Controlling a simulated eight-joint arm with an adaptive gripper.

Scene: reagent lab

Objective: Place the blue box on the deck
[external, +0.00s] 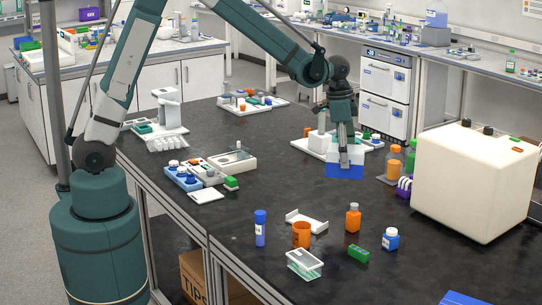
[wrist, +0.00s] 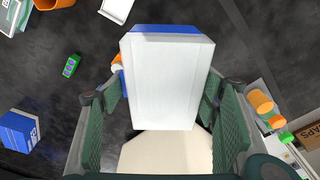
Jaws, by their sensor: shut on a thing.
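My gripper (external: 345,140) is shut on a blue and white box (external: 345,171), which hangs below it. In the wrist view the held box (wrist: 168,80) shows a broad white face with blue edges, between the green finger pads. In the external view it appears in front of a white tray (external: 305,147); its height above the black bench top (external: 270,190) is hard to tell. A second blue box (external: 462,299) lies at the bench's front edge, cut off by the frame; it also shows in the wrist view (wrist: 20,131). I cannot tell which surface is the deck.
A large cream machine (external: 470,185) stands to the right. Orange bottles (external: 394,160) stand between it and the held box. An orange cup (external: 302,235), a green box (external: 358,253) and several bottles stand in front. The black bench left of the held box is partly clear.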

